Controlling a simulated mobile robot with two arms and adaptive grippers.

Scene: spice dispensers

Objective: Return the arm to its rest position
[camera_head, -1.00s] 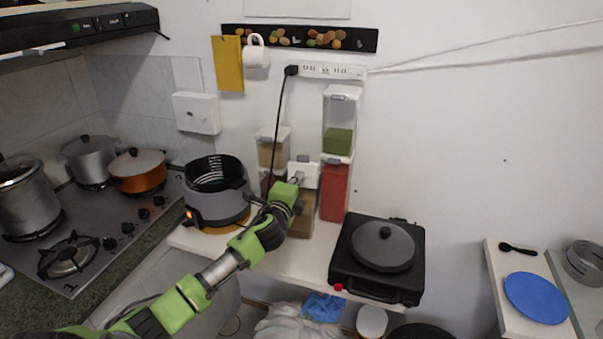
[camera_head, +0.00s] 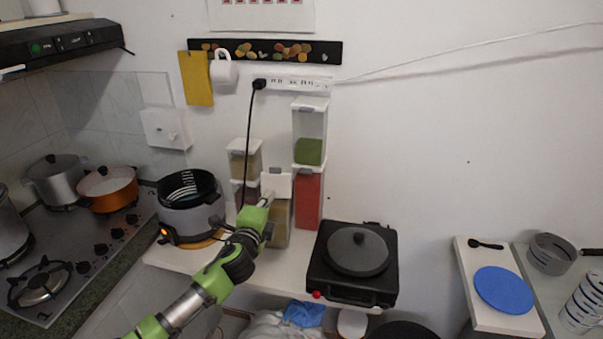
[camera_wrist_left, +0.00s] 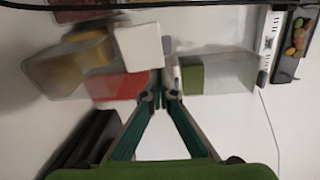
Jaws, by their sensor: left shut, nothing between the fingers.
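My left arm (camera_head: 236,258) reaches in from the lower left in the head view. My left gripper (camera_head: 267,199) is in front of the spice dispensers, near the raised white lid (camera_head: 277,184) of a front dispenser (camera_head: 281,222) with brownish contents. In the left wrist view the gripper's fingers (camera_wrist_left: 160,98) are together at the tips with nothing between them. The white lid (camera_wrist_left: 139,46) is close to the tips there; I cannot tell whether they touch. Behind stand a red-filled dispenser (camera_head: 308,198) and a green-filled one (camera_head: 309,150) above it.
A grey cooker (camera_head: 189,215) stands left of the dispensers, and a black hot plate with a lidded pan (camera_head: 357,251) stands to the right. A black cord (camera_head: 248,140) hangs down from the power strip (camera_head: 297,85). A mug (camera_head: 223,70) hangs above.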

